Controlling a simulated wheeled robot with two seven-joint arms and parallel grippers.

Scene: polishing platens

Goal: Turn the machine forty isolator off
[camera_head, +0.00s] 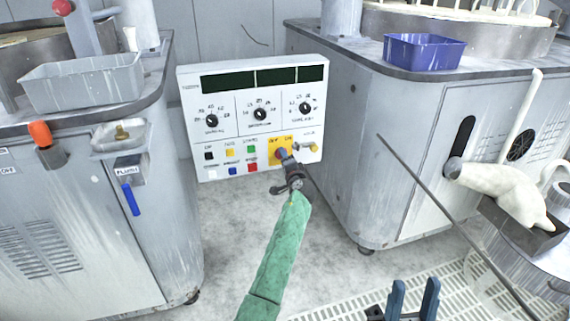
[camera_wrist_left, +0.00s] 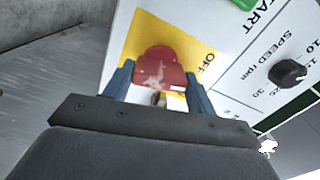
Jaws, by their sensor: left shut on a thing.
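The isolator is a red knob (camera_wrist_left: 160,68) on a yellow plate (camera_wrist_left: 140,36) with the word OFF beside it. In the head view the yellow plate (camera_head: 272,144) is at the lower right of a white control panel (camera_head: 225,140), and the gripper mostly covers the knob. My left gripper (camera_head: 284,156), at the end of a green-sleeved arm, is at the plate. In the left wrist view its two blue fingers are on either side of the red knob, shut on it. My right gripper (camera_head: 414,287) is at the bottom edge of the head view, its blue fingers apart and empty.
Grey machine cabinets stand left (camera_head: 85,230) and right (camera_head: 340,150) of the panel. A blue bin (camera_head: 424,52) and a grey tray (camera_head: 84,82) sit on top. A thin dark rod (camera_head: 440,205) crosses in front of the right cabinet. Coloured buttons (camera_head: 230,155) are left of the plate.

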